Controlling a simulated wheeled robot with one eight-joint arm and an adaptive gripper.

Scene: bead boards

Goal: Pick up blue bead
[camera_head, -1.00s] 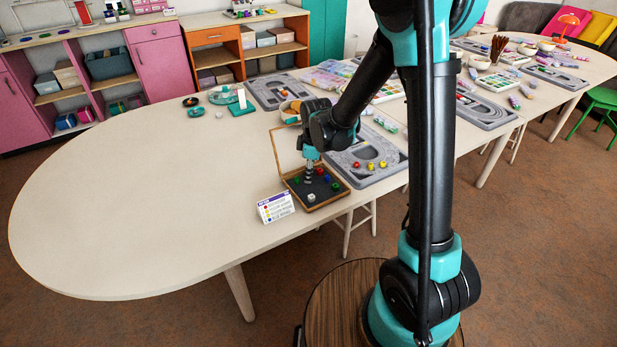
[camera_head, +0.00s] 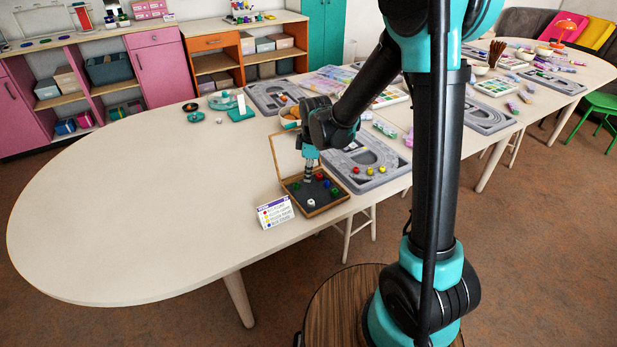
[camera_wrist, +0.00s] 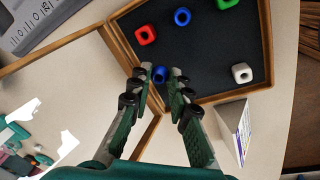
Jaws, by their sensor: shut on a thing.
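The open wooden bead box (camera_head: 325,208) stands on the table, with a dark inside. My gripper (camera_wrist: 161,73) is shut on a blue bead (camera_wrist: 160,75), which shows between the fingertips near the box's edge in the wrist view. In the head view my gripper (camera_head: 309,178) is over the left part of the box, and the held bead is hard to make out. A second blue bead (camera_wrist: 182,16) lies in the box, beside a red bead (camera_wrist: 146,35). A white bead (camera_wrist: 242,73) and a green bead (camera_wrist: 228,3) lie there too.
A printed card (camera_head: 275,212) stands just left of the box. The box's raised lid (camera_head: 286,155) is behind my gripper. A grey bead board (camera_head: 365,174) with several beads lies to the right. The left of the table (camera_head: 130,220) is clear.

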